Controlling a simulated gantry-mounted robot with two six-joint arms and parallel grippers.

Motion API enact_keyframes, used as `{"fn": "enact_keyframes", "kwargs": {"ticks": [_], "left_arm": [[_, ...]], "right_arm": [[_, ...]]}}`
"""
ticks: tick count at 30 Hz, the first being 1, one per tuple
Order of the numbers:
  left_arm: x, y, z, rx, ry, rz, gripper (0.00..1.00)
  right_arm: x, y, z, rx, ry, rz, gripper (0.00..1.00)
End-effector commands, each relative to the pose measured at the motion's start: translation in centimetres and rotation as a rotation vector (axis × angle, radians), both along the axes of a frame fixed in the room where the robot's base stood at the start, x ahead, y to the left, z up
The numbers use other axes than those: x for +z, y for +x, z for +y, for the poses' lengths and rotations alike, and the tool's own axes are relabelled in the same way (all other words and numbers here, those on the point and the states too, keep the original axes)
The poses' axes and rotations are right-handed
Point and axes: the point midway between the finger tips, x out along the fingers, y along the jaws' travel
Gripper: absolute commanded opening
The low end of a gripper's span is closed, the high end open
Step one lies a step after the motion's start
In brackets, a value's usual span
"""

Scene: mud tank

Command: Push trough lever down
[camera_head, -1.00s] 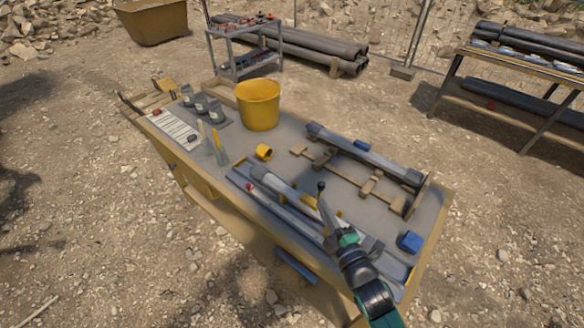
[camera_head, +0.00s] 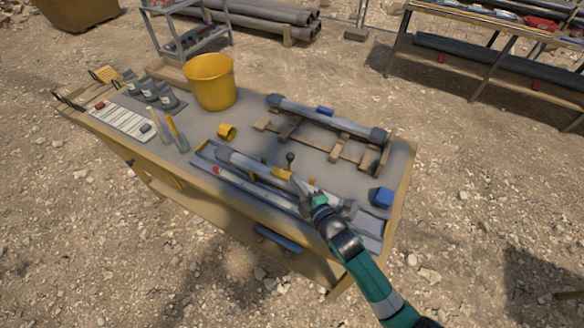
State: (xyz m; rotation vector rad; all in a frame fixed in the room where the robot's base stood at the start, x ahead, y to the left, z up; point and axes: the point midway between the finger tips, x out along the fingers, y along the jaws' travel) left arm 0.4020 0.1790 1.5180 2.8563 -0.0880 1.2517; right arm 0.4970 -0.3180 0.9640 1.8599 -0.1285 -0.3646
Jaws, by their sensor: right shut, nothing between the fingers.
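The trough (camera_head: 222,166) is a long grey-blue channel along the front of the workbench, with a pipe lying in it. The trough lever (camera_head: 290,158) is a short dark stick with a round black knob, standing up near the middle of the trough. A yellow part (camera_head: 282,173) sits beside its foot. My right gripper (camera_head: 298,184) is shut and empty, over the trough just below the knob in the picture. I cannot tell whether it touches the lever. My right forearm hides part of the trough's right end. My left gripper is not in view.
Behind the trough, another pipe (camera_head: 330,119) rests on a wooden rack (camera_head: 345,150). A blue block (camera_head: 381,197) stands at the bench's right end. A yellow bucket (camera_head: 210,82), a yellow ring (camera_head: 227,131) and a white sheet (camera_head: 122,122) are to the left.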

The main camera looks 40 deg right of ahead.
Motion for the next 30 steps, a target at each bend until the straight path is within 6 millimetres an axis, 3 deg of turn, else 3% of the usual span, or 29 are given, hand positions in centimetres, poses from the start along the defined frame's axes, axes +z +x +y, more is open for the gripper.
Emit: {"fn": "enact_keyframes", "kwargs": {"ticks": [7, 15, 30], "left_arm": [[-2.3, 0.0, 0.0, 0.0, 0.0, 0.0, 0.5], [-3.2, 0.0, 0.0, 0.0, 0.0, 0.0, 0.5], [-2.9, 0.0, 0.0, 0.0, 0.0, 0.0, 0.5]], "right_arm": [[-1.4, 4.9, -1.8, -0.002, 0.0, -0.001, 0.0], [-2.2, 6.2, -4.5, -0.001, 0.001, -0.001, 0.0], [-2.0, 6.2, -4.6, 0.0, 0.008, 0.003, 0.0]]}}
